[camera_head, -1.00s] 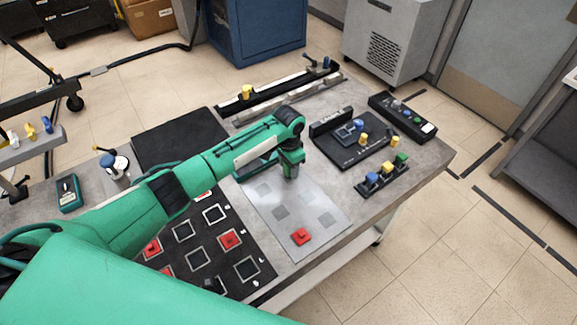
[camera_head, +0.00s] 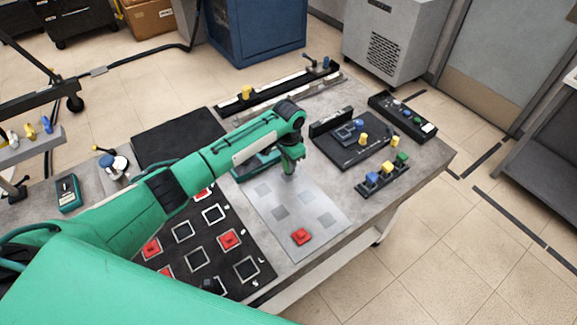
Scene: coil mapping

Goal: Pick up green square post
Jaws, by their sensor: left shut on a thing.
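My left gripper (camera_head: 289,175) points down over the far part of the light grey plate (camera_head: 262,218). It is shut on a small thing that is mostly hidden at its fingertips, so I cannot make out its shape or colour. A green piece (camera_head: 402,158) stands at the right end of a small black holder (camera_head: 385,184), well to the right of this gripper. It is too small to tell if it is a square post. My right gripper is not in view.
A red piece (camera_head: 301,236) lies on the plate's near part. A black board (camera_head: 207,256) with outlined squares and red pieces is to its left. The holder also bears blue (camera_head: 372,179) and yellow (camera_head: 386,167) pieces. A black fixture (camera_head: 350,150) stands behind it.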

